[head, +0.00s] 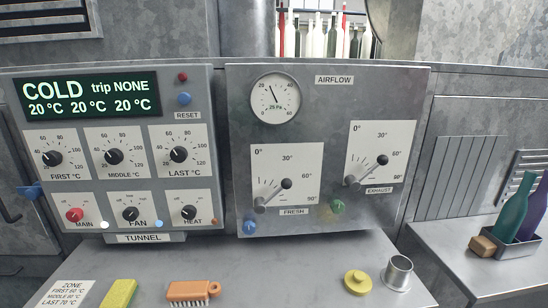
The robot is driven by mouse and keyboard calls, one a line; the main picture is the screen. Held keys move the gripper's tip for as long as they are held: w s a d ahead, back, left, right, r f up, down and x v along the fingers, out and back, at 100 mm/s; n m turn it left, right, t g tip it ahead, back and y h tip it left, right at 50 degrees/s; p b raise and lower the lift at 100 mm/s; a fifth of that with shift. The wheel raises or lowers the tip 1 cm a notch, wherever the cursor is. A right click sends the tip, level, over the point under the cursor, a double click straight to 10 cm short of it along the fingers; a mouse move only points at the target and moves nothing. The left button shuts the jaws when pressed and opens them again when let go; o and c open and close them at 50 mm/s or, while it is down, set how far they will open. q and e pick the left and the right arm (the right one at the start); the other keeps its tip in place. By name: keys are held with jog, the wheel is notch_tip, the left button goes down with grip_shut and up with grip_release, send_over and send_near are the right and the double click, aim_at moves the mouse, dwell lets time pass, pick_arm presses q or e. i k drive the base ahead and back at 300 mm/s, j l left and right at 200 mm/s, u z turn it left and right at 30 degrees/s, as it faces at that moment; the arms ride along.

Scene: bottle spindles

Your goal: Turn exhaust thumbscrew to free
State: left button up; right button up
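The airflow panel (330,140) has two lever dials. The exhaust lever (368,170) rises to the right from its pivot to a dark ball end, pointing near the 60° mark. A green knob (337,207), which looks like the exhaust thumbscrew, sits low on the panel, left of and below the EXHAUST label (380,190). Whether it is tight or loose cannot be told. A blue knob (250,226) sits below the fresh lever (273,192), which also points near 60°. Neither of my grippers shows in the head view.
The tunnel panel (120,150) is at the left, its display (88,97) reading COLD. On the front ledge lie a yellow sponge (119,293), brush (193,291), yellow knobbed piece (357,281) and metal cup (398,272). Bottles (515,215) stand in a tray at right.

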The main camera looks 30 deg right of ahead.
aim_at(337, 207)
jog(key=z, duration=1.35)
